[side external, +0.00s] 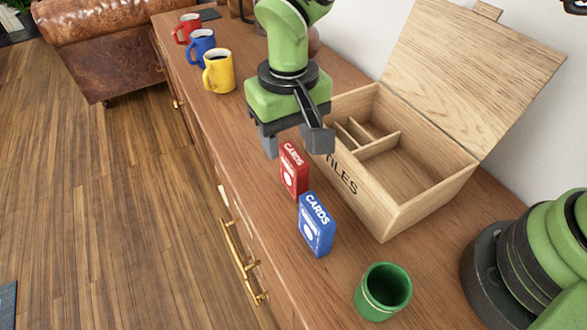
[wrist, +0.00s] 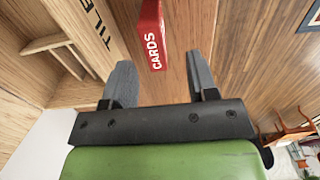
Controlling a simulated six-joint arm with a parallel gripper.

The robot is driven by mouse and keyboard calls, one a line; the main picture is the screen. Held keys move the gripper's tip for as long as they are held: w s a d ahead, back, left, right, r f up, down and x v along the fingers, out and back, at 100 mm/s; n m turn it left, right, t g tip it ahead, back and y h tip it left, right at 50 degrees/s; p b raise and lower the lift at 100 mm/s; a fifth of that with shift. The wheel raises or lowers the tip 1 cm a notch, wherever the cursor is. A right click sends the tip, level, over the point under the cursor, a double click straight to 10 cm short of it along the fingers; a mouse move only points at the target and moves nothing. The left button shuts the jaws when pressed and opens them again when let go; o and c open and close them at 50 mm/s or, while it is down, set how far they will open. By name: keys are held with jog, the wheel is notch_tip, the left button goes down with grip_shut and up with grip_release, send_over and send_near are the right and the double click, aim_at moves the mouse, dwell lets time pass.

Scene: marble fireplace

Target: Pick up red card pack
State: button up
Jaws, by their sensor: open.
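The red card pack (side external: 293,169) stands upright on the wooden cabinet top, beside the open tile box and just behind the blue card pack (side external: 316,224). My gripper (side external: 295,147) is open above the red pack, with its fingers apart. In the wrist view the red card pack (wrist: 152,38) shows between and beyond the two fingers of my gripper (wrist: 158,78). No contact between the fingers and the pack is visible.
The open wooden tile box (side external: 420,207) has dividers inside and its lid up against the wall. A green cup (side external: 382,292) stands near the front. Yellow (side external: 218,74), blue (side external: 201,50) and red (side external: 187,29) mugs stand at the back left. Cabinet top left of the packs is narrow.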

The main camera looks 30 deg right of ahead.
aim_at(295, 156)
jog(key=f, duration=0.6)
jog(key=shift+s+d+f, duration=0.2)
jog(key=shift+d+f, duration=0.15)
grip_shut()
